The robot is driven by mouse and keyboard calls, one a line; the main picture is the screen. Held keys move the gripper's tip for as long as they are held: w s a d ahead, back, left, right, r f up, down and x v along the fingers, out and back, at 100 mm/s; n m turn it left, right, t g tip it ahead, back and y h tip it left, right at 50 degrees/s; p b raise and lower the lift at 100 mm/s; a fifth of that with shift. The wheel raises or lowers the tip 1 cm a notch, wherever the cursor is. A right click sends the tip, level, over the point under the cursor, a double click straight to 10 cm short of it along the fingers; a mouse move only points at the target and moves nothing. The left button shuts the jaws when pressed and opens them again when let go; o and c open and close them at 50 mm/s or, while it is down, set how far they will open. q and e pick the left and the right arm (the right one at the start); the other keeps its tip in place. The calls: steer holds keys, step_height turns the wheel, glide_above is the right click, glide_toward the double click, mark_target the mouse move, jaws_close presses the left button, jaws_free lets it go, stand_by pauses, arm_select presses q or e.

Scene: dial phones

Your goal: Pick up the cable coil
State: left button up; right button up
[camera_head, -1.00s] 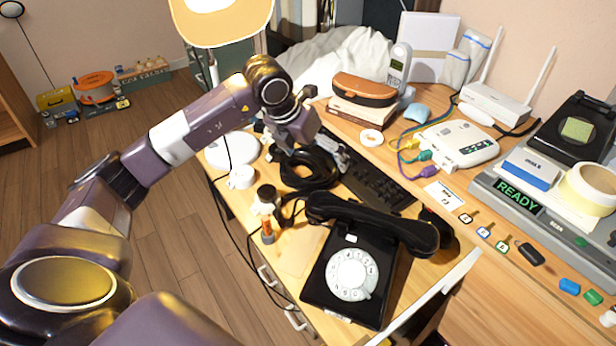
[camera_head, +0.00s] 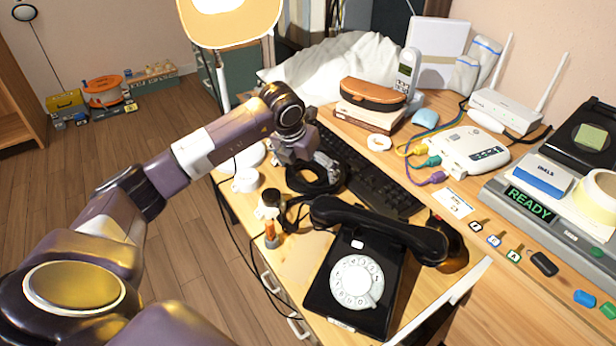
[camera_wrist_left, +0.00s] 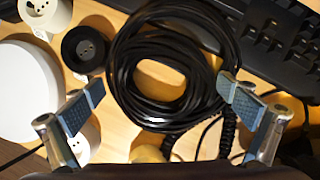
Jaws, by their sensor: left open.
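The black cable coil (camera_head: 304,181) lies on the wooden desk between the keyboard and the white round items. In the left wrist view the coil (camera_wrist_left: 122,75) is a thick ring of several loops, with wood showing through its middle. My left gripper (camera_head: 318,172) is over the coil in the head view, its arm hiding part of the coil's far side. In the left wrist view the open left gripper (camera_wrist_left: 160,98) has one blue-padded finger on each side of the coil. The right finger overlaps the coil's edge in the picture; contact cannot be told. My right gripper is not in view.
A black keyboard (camera_head: 372,178) lies right of the coil. A black dial phone (camera_head: 345,250) stands in front. White socket pieces (camera_wrist_left: 45,12), a black one (camera_wrist_left: 84,48) and a white disc (camera_wrist_left: 25,90) lie close to the left finger.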

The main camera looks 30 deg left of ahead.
arm_select(q)
steer(key=shift+c, duration=0.6)
steer(key=shift+r, duration=0.1)
steer(key=c, duration=1)
steer(key=shift+c, duration=0.2)
